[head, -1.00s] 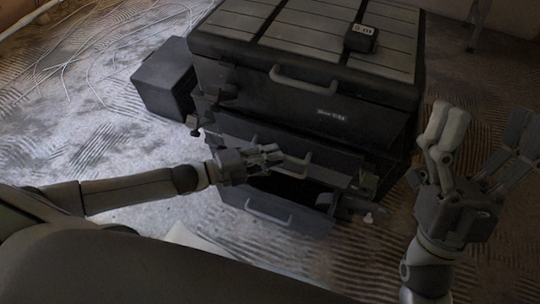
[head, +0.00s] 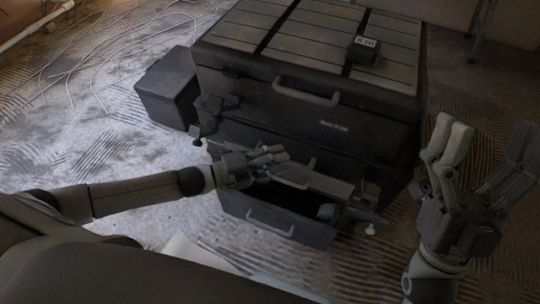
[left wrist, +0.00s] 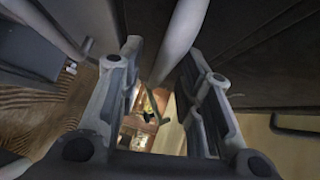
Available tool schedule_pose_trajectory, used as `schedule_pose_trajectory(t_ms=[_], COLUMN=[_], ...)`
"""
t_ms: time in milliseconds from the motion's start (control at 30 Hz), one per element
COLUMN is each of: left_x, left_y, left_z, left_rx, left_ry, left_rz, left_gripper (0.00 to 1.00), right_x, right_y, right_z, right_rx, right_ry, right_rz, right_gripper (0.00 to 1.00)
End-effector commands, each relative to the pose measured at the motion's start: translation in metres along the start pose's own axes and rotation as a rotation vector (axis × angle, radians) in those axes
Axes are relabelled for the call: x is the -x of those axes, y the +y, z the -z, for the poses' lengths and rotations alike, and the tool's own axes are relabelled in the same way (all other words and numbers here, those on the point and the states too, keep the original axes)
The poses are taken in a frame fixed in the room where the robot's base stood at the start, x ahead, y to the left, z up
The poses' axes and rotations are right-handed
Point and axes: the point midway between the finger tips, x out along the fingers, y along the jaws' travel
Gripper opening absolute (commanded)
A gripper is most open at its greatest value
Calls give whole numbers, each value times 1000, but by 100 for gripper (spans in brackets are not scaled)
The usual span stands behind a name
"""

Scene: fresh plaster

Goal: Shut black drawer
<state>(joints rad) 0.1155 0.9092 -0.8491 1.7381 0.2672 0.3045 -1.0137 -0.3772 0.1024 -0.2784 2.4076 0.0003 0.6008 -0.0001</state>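The black drawer unit (head: 350,130) stands ahead of me. Its lowest visible drawer (head: 315,234) is pulled out, with a dark interior and a grey handle (head: 270,222) on its front. Above it is another drawer front with a handle (head: 297,180); whether that one is fully closed I cannot tell. My left gripper (head: 268,158) is at this upper handle's left end, above the open drawer. In the left wrist view its fingers (left wrist: 158,95) are apart, with a pale bar (left wrist: 182,38) ahead between them. My right gripper (head: 485,165) is open and empty, right of the unit.
A small black box with a white label (head: 364,50) lies on the slatted top. A dark box (head: 167,88) stands on the floor left of the unit. Bracket-like parts (head: 212,118) stick out at the unit's side. The rough floor at left is mostly clear apart from thin wires.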

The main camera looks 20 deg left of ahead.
Motion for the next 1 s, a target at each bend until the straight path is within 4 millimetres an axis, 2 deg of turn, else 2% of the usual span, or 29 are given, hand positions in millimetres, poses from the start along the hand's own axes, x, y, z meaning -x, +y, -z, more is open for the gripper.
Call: schedule_pose_trajectory(t_ms=[167, 700, 1000], left_x=[13, 92, 116], left_y=[1, 1, 0], left_z=[0, 0, 0], left_rx=[1, 1, 0], left_ry=[-1, 1, 0], left_rz=[-3, -3, -1], left_gripper=[34, 34, 34], right_x=[0, 0, 0], right_y=[0, 0, 0], right_z=[1, 1, 1], right_rx=[0, 0, 0], right_ry=[2, 3, 3], right_rz=[0, 0, 0], right_gripper=[77, 77, 77])
